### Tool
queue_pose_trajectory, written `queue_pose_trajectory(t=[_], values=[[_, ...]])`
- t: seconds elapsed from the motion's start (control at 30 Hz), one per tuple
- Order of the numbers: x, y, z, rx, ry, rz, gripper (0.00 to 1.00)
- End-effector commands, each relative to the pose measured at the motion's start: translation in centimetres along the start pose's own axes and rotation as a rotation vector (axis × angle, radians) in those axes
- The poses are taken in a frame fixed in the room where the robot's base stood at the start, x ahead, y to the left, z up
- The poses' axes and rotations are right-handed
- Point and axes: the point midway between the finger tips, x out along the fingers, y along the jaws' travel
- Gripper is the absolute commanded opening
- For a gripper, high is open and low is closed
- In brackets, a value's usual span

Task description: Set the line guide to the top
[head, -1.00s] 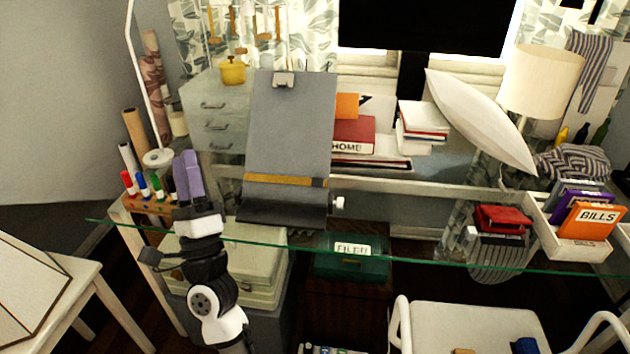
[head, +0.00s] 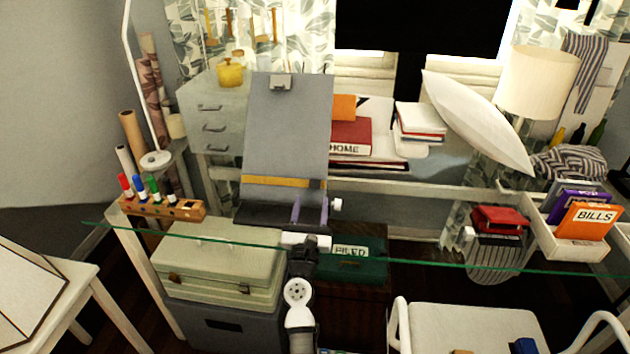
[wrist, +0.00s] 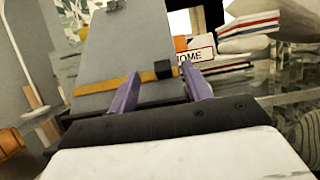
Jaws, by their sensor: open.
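The line guide (head: 275,182) is a yellow-brown bar across the lower part of a grey copy-holder board (head: 287,130), just above its dark bottom ledge. In the wrist view the bar (wrist: 105,83) ends at the right in a dark block (wrist: 163,70). My gripper (head: 310,203) is open in front of the board's lower right, its purple fingers pointing up at the guide's right end. In the wrist view the open fingers (wrist: 160,78) appear on either side of the dark block; I cannot tell whether they touch it. A clip (head: 281,82) sits at the board's top.
A white knob (head: 337,204) sticks out right of the board's base. A marker rack (head: 165,208) stands at the left, red books (head: 351,137) behind right, and a white pillow (head: 478,122) further right. The glass desk edge (head: 420,262) runs in front. Space above the guide is clear.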

Motion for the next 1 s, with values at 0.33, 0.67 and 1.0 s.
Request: queue_pose_trajectory(t=[0.33, 0.67, 1.0], values=[[6.3, 0.0, -1.2, -0.001, -0.002, -0.001, 0.49], [8.5, 0.1, -1.4, -0.001, -0.001, 0.001, 0.49], [8.5, 0.1, -1.4, -0.001, -0.001, 0.001, 0.36]])
